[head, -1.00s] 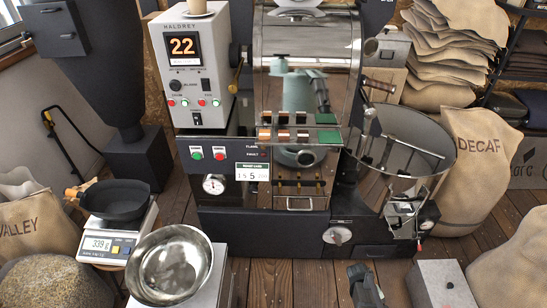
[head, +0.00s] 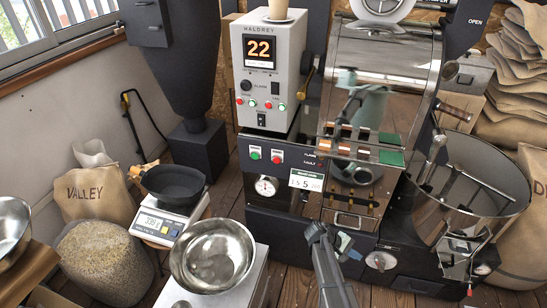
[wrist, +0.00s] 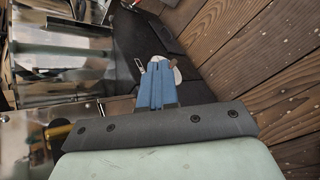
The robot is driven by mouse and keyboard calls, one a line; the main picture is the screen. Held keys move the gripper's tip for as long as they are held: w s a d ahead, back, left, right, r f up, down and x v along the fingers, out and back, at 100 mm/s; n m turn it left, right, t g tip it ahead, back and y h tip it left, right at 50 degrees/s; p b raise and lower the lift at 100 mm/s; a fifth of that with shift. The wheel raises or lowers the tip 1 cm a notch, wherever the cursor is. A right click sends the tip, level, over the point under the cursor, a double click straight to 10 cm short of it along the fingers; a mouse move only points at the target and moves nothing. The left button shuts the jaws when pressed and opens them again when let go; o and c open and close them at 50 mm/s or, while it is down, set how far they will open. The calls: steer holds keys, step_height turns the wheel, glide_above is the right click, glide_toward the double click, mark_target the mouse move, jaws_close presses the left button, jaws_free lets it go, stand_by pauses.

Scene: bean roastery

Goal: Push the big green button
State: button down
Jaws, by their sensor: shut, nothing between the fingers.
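The larger green button (head: 254,154) is on the dark front panel of the roaster, to the left of a red button (head: 277,157). It is uncovered in the head view; I cannot make it out in the wrist view. My gripper (head: 316,232) is in front of the roaster's lower front, below and to the right of the green button and apart from it. In the wrist view its blue fingers (wrist: 157,85) are together with nothing between them.
A control box (head: 265,75) with smaller green and red buttons stands above the panel. A steel bowl (head: 212,256) and a scale (head: 165,220) with a dark pan are at left. A cooling tray (head: 485,170) is at right. A small knob (head: 380,261) sits low on the roaster.

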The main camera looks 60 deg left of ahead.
mark_target(255, 156)
steer(key=s+a+r+n+t+y, duration=0.1)
steer(key=s+a+r, duration=0.3)
steer(key=a, duration=0.3)
steer(key=s+a+r+n+t+y, duration=0.15)
steer(key=s+a+r, duration=0.25)
steer(key=a, duration=0.4)
steer(key=s+a+r+n+t+y, duration=0.1)
steer(key=s+a+r+t, duration=0.1)
steer(key=s+a+r, duration=0.35)
steer(key=s+a+r+n+t+y, duration=0.1)
steer(key=s+a+r, duration=0.4)
steer(key=s+a, duration=0.2)
steer(key=s+a+r+n+t+y, duration=0.1)
steer(key=s+a+r+y, duration=0.1)
steer(key=s+a+r, duration=0.3)
steer(key=s+a, duration=0.3)
steer(key=shift+s+a, duration=0.2)
steer(key=shift+a, duration=0.05)
steer(key=shift+w+a+n, duration=0.1)
steer(key=shift+a+n, duration=0.05)
steer(key=shift+n, duration=0.1)
steer(key=shift+w+a, duration=2.95)
steer(key=shift+w, duration=0.1)
steer(key=shift+w+a, duration=0.1)
steer(key=shift+w+a, duration=0.2)
